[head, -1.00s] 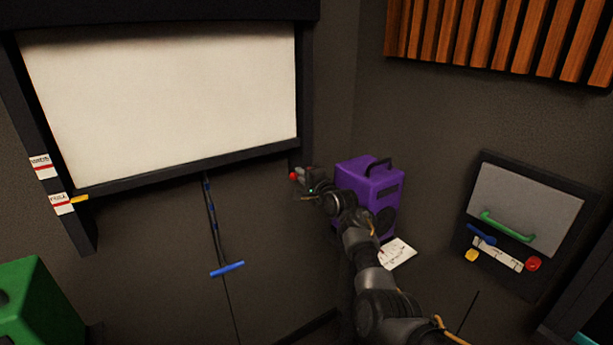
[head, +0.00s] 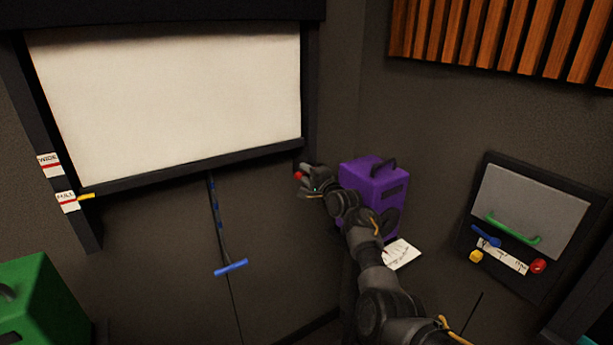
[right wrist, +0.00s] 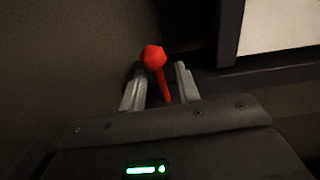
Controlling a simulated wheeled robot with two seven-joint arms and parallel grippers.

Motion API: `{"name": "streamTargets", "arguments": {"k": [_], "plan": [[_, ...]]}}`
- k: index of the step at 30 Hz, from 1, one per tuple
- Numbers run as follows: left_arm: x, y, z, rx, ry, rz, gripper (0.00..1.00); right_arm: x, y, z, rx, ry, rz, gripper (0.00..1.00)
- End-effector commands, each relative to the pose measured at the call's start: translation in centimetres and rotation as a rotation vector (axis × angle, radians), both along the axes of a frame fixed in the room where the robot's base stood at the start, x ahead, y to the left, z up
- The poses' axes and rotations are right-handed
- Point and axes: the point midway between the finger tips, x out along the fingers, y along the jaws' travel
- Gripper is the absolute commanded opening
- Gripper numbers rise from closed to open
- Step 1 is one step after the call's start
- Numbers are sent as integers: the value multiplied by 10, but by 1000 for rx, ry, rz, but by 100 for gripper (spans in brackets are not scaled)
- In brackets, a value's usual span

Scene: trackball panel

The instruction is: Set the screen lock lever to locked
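The screen lock lever is a red ball knob (head: 298,175) on a red stem, at the lower right corner of the white screen (head: 170,95). In the right wrist view the red lever (right wrist: 154,60) rises between the two grey fingers of my right gripper (right wrist: 160,78). The fingers are apart, with a dark gap on either side of the stem; I cannot tell whether either touches it. In the head view my right gripper (head: 308,172) is right at the knob and partly covers the lever's mount. My left gripper is not in view.
A purple box (head: 372,190) with a handle stands just behind my right arm. A blue pull handle (head: 231,267) hangs below the screen. A panel (head: 525,205) with a green handle is at the right, a green box (head: 45,295) at the lower left.

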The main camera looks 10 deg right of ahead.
Motion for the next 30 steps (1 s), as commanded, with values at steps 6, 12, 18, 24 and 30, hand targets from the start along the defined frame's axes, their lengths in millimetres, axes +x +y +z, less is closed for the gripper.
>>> {"name": "streamTargets", "arguments": {"k": [6,12,18,24,30], "plan": [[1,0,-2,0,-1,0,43,-8,-3,-1,1,-1,0,32],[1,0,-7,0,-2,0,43,-33,-11,-2,1,-2,0,32],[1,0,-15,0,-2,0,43,-65,-23,-1,0,-2,-2,32],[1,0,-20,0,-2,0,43,-90,-32,1,1,-2,-2,32],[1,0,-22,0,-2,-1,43,-101,-35,2,0,0,0,32]]}}
